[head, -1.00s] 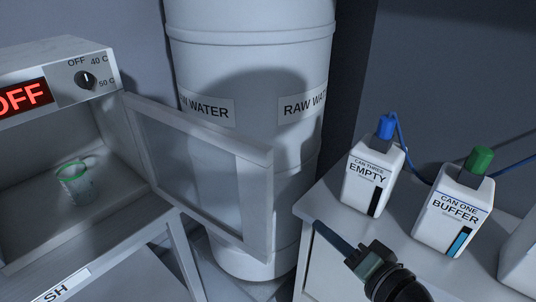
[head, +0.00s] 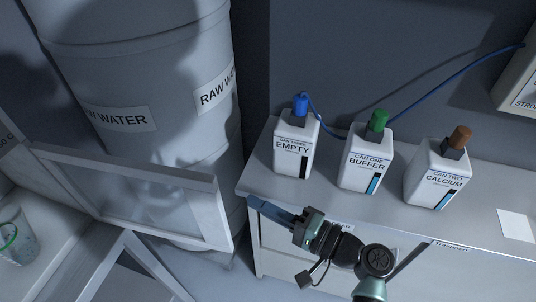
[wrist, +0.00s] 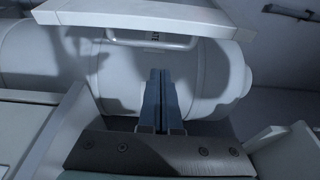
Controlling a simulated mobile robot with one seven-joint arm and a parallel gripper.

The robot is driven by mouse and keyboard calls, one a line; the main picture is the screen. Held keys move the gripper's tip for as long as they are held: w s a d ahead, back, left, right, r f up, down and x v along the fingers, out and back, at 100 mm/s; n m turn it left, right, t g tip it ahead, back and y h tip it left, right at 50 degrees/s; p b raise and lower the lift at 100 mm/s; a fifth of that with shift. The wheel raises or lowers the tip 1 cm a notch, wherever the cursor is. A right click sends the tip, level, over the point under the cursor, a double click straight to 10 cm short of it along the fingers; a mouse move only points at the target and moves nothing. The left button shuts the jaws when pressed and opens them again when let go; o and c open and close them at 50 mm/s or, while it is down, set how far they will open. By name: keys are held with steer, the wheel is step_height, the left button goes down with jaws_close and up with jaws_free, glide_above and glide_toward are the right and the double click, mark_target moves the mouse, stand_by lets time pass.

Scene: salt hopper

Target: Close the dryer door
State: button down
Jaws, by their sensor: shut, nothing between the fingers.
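The dryer door (head: 135,195), a pale frame with a clear pane, stands swung open in the head view. It reaches right from the dryer, in front of the big drum. Only a slice of the dryer (head: 30,215) shows at the left edge; most of it is out of frame. My gripper (head: 252,202) is shut and empty, with its blue fingers pointing left, just right of the door's free edge in the picture. No contact with the door is clear. In the wrist view the shut fingers (wrist: 160,75) point towards the drum, below a pale bar with a loop-shaped handle.
The raw water drum (head: 150,60) stands behind the door. A bench (head: 400,220) on the right bears can three (head: 296,155), can one (head: 365,165) and can two (head: 432,180). A blue hose (head: 430,90) runs to a wall box. A green-rimmed beaker (head: 15,240) is at the dryer's left.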

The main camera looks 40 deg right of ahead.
steer(key=a+p, duration=0.1)
steer(key=w+a+p, duration=0.1)
steer(key=a, duration=0.1)
steer(key=w+a+p, duration=0.1)
steer(key=a, duration=0.1)
steer(key=shift+w+a, duration=0.1)
steer(key=shift+w, duration=0.1)
steer(key=shift+s+a, duration=0.1)
